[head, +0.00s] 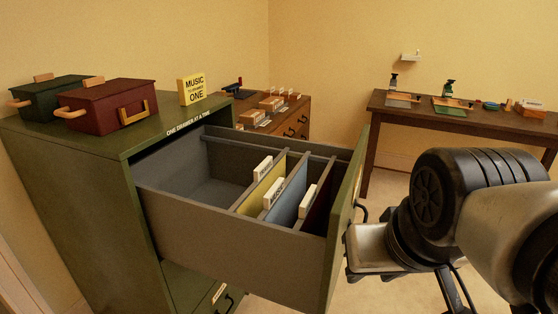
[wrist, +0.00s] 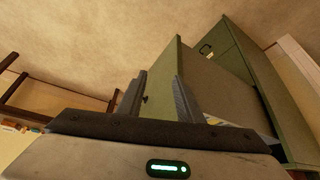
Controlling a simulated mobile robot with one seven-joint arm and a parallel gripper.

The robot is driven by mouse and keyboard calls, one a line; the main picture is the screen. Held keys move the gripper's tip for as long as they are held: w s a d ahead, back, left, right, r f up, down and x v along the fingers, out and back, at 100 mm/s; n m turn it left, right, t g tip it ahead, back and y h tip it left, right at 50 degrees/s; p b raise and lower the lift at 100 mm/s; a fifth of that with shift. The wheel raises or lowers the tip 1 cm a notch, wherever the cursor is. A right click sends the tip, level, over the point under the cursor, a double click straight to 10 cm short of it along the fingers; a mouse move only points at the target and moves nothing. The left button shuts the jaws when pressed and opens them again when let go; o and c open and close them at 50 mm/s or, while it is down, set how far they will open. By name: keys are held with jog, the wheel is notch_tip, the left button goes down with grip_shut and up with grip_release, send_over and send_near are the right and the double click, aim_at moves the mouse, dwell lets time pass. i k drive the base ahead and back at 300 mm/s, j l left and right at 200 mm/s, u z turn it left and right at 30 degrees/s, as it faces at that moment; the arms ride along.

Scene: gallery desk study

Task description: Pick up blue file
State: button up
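The blue file (head: 288,207) stands upright in the open top drawer (head: 185,205) of a green cabinet, with a white label tab on its top edge. It sits between a yellow file (head: 262,188) and a dark red file (head: 318,205). My gripper (head: 351,254) is outside the drawer, just right of its green front panel, below the drawer's rim and apart from the blue file. In the wrist view its two fingers (wrist: 160,82) are spread with nothing held between them.
A dark green box (head: 50,98) and a dark red box (head: 108,105) sit on the cabinet top with a yellow sign (head: 192,90). A low wooden cabinet (head: 290,120) stands behind. A brown table (head: 470,115) stands at the back right, with floor in front.

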aim_at(281, 201)
jog(key=j+z, duration=0.25)
jog(key=j, duration=0.3)
jog(key=j+z, duration=0.25)
jog(key=j, duration=0.3)
jog(key=j+z, duration=0.25)
jog(key=j, duration=0.35)
